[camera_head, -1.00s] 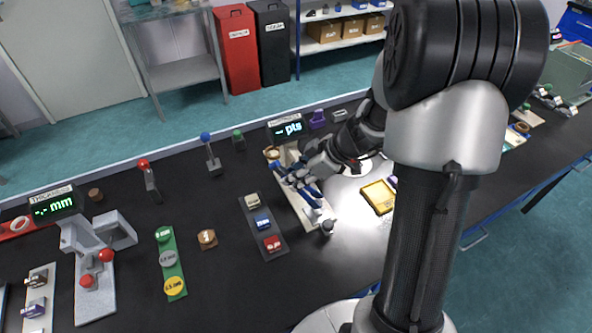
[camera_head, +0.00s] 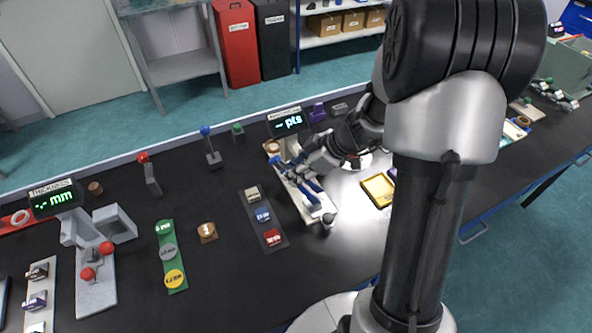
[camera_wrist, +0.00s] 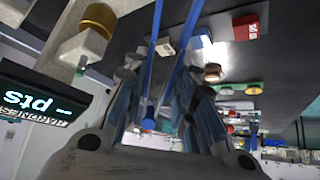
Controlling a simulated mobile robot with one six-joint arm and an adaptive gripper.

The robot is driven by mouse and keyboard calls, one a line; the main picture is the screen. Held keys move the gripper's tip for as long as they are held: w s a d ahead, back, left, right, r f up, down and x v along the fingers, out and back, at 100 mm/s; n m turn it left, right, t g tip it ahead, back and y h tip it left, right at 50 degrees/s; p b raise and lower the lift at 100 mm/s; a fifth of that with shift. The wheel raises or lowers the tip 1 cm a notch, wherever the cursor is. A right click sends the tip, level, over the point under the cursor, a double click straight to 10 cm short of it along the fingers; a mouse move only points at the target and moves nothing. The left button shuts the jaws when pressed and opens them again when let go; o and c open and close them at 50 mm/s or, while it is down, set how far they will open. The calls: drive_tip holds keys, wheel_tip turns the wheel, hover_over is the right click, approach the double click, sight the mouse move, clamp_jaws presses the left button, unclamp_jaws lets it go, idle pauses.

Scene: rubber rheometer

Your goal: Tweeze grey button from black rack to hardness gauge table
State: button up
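A hardness gauge (camera_head: 288,123) with a lit "pts" display stands at the back middle; its display also shows in the wrist view (camera_wrist: 35,100). Its pale base (camera_head: 322,208) runs forward under my gripper (camera_head: 305,178). My gripper (camera_wrist: 158,70) is shut on blue tweezers (camera_wrist: 183,45), whose two thin arms reach away from the fingers, apart from each other. A black rack (camera_head: 264,226) to the left carries cream, blue and red blocks. I cannot make out a grey button there or between the tweezer tips; my gripper hides part of the gauge table.
A green rack (camera_head: 167,232) with round discs and a thickness gauge (camera_head: 97,280) stand farther left. A small brown block (camera_head: 207,232) lies between the racks. A yellow tray (camera_head: 379,191) lies right of the gauge. A dark knob (camera_head: 327,219) stands at the base's front end.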

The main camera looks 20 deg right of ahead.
drive_tip(key=shift+r, duration=0.1)
wheel_tip(320, 180, up, 10)
drive_tip(key=p, duration=0.3)
drive_tip(key=shift+p, duration=0.3)
